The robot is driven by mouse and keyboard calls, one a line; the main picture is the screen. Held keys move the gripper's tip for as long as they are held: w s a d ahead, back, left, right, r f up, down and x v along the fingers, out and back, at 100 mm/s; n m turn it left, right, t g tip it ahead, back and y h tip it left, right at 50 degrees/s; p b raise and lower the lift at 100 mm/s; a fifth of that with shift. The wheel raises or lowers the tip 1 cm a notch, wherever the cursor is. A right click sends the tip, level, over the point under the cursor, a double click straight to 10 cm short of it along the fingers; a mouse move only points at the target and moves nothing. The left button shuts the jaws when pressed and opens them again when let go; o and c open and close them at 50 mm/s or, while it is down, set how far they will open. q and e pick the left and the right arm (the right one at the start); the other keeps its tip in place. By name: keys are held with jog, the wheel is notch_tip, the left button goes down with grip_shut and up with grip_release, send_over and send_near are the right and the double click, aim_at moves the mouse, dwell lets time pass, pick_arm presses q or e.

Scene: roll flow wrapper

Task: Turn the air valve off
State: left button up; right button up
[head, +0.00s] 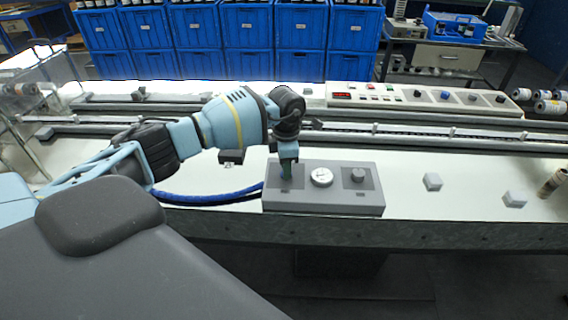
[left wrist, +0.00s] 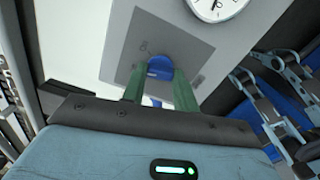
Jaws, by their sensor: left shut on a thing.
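The grey valve panel (head: 322,202) sits on the front of the white bench, with a blue hose running into its left side. It carries a round white gauge (head: 321,177) in the middle and a dark knob (head: 358,174) on the right. My left gripper (head: 287,172) points down onto the panel's left square. In the left wrist view its green fingers (left wrist: 160,84) are shut on a blue valve handle (left wrist: 159,66) on a darker grey plate. The gauge shows at the top there (left wrist: 213,8). The handle is hidden in the head view. My right gripper is not in view.
Conveyor rails (head: 420,131) and a control console (head: 400,97) run behind. Blue crates (head: 250,28) stand at the back.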

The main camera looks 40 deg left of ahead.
pick_arm(q)
jog(key=n, duration=0.3)
jog(key=shift+r+p, duration=0.1)
jog(key=shift+p, duration=0.3)
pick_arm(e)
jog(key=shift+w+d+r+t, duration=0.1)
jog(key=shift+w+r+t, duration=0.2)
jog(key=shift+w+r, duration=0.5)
pick_arm(q)
jog(key=shift+n, duration=0.4)
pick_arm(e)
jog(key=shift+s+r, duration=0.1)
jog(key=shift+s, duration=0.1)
pick_arm(q)
jog(key=o, duration=1)
notch_tip(320, 180, up, 8)
jog(key=shift+f, duration=0.15)
